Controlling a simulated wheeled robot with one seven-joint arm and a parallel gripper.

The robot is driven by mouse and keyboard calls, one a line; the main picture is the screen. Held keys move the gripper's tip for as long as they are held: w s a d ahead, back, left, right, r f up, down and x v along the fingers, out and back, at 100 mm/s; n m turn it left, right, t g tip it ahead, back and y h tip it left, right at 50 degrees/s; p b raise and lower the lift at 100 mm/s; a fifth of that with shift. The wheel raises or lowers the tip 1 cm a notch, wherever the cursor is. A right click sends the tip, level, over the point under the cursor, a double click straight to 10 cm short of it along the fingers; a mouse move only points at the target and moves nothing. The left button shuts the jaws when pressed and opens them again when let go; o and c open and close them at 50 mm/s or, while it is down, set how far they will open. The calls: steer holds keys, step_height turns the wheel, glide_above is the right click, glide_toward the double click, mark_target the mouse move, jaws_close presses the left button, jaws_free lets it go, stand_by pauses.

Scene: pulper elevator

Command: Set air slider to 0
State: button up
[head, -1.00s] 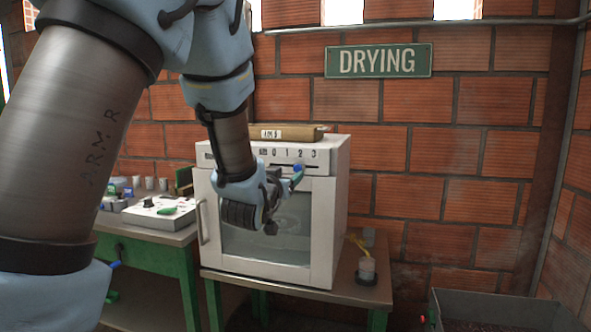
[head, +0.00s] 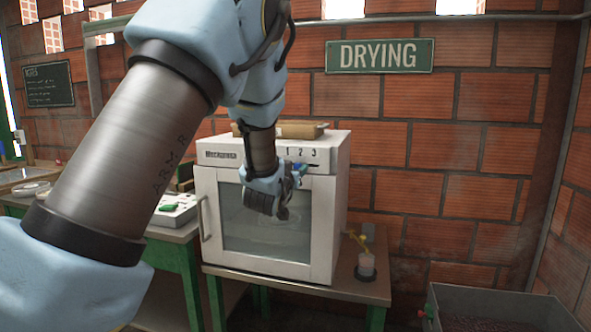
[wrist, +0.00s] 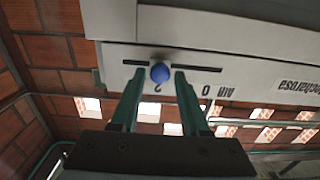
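The air slider's blue knob (wrist: 160,73) sits in a dark slot on the white dryer's front (head: 325,225). In the wrist view, which is upside down, the knob is by the mark 2, away from the 0 beside the word AIR. In the head view the blue knob (head: 300,168) is also below the 2. My gripper (wrist: 160,85) has its two green fingers on either side of the knob, with narrow gaps apparent. My gripper (head: 296,173) partly covers the slider panel in the head view. The 1 is hidden by a finger in the wrist view.
The dryer stands on a green-framed table (head: 345,288). A wooden piece (head: 300,130) lies on its top. A small cup with something yellow (head: 366,265) is right of the dryer. A grey bin (head: 500,305) stands at lower right. A brick wall is behind.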

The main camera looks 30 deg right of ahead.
jaws_close()
stand_by(1.1)
